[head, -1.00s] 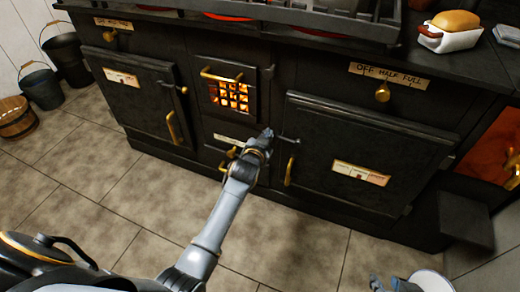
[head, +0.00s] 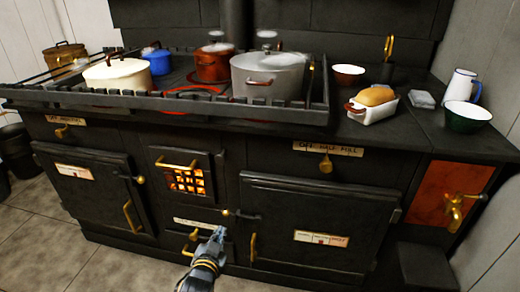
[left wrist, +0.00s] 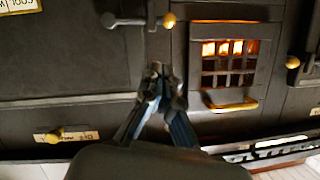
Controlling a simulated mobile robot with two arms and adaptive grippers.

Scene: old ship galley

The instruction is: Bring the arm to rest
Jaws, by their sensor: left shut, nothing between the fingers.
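My left arm comes up from the bottom of the head view. Its gripper (head: 218,236) is shut and empty, in front of the lower part of the black stove (head: 320,205). It appears beside the right oven door's brass handle (head: 253,248) and below the door's latch. In the left wrist view the two fingers (left wrist: 160,82) meet at their tips. The stove front fills that view upside down, with the glowing fire grate (left wrist: 224,58) to the right of the fingers. I cannot tell the exact gap to the stove. My right gripper is not in view.
On the stove top stand a cream pot (head: 118,77), a blue pot (head: 157,62), a red pot (head: 213,66) and a large grey pot (head: 271,78). A bread loaf (head: 376,96) sits in a white dish at right. Tiled floor (head: 60,250) lies free at lower left.

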